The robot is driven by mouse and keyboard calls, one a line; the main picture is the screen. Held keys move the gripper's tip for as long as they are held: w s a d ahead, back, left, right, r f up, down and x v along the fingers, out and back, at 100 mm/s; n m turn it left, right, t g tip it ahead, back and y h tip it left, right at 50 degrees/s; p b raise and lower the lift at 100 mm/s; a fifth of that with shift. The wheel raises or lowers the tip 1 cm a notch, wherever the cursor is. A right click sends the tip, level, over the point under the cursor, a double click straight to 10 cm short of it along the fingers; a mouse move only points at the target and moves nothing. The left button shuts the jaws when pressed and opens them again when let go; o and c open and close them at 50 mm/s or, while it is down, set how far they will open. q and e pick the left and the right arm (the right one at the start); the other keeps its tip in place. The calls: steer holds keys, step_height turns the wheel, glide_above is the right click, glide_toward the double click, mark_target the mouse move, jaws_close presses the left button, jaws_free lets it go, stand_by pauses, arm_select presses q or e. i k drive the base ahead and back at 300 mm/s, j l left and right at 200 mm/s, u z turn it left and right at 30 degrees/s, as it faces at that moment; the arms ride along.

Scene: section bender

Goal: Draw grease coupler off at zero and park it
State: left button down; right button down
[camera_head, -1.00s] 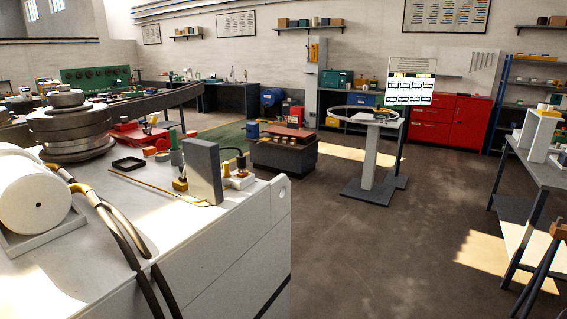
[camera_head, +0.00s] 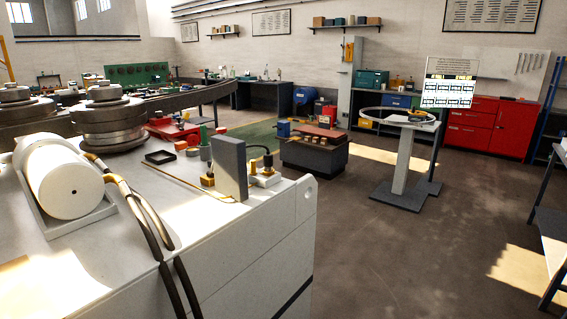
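No gripper of mine is in view. On the white machine top (camera_head: 125,212) stands an upright dark grey plate (camera_head: 232,168). To its right is a small fitting with brass and white parts (camera_head: 265,177), with a thin black hose (camera_head: 262,148) arching over it. To the plate's left is a brass fitting (camera_head: 208,181) with a grey-green cylinder (camera_head: 205,153) above or behind it. I cannot tell which of these is the grease coupler. A small black open tray (camera_head: 160,157) lies further left, empty as far as I see.
A white cylinder (camera_head: 62,178) and thick dark hoses (camera_head: 150,225) occupy the machine's left side. Stacked steel rollers (camera_head: 108,120) stand behind. A ring-topped stand (camera_head: 403,165) and a low dark block (camera_head: 314,153) stand beyond the machine. The floor at right is mostly clear.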

mark_target(268, 157)
steer(key=z, duration=0.4)
steer(key=i+l+z, duration=0.1)
steer(key=i+z, duration=0.25)
steer(key=i+l+z, duration=0.1)
steer(key=z, duration=0.25)
steer(key=i, duration=2.7)
steer(key=i+u, duration=0.2)
steer(key=i, duration=0.3)
steer(key=i+l+u, duration=0.2)
steer(key=i, duration=0.3)
steer(key=u, duration=2.85)
